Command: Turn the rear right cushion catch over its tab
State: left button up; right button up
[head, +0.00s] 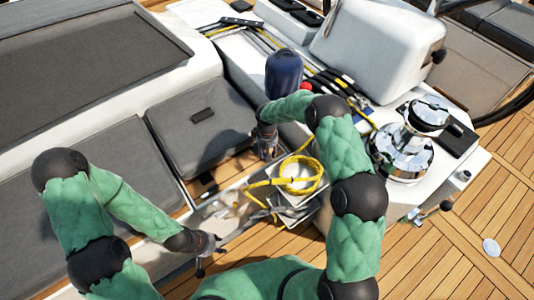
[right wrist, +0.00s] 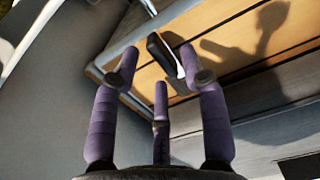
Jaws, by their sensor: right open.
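A small dark catch with a pale strip along one side shows in the right wrist view (right wrist: 165,58). It lies against a wooden face beside the grey cushion edge, beyond my fingertips. A small dark piece near the cushion's lower edge shows in the head view (head: 207,180); I cannot tell if it is the same catch. My right gripper (head: 265,143) is over the cushion's right side. In the right wrist view its fingers (right wrist: 158,68) are spread and empty. My left gripper (head: 205,250) is low by the tray; its jaw state is unclear. No tab can be made out clearly.
The grey seat cushion (head: 190,145) carries a black patch. A coiled yellow rope (head: 300,175) lies on a white bin right of my right gripper. A chrome winch (head: 405,150) and a navy rounded object (head: 284,72) stand nearby. Open teak deck (head: 470,240) lies right.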

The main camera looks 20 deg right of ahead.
notch_tip(320, 180, up, 10)
jog(key=shift+r, duration=0.2)
dwell(0.6)
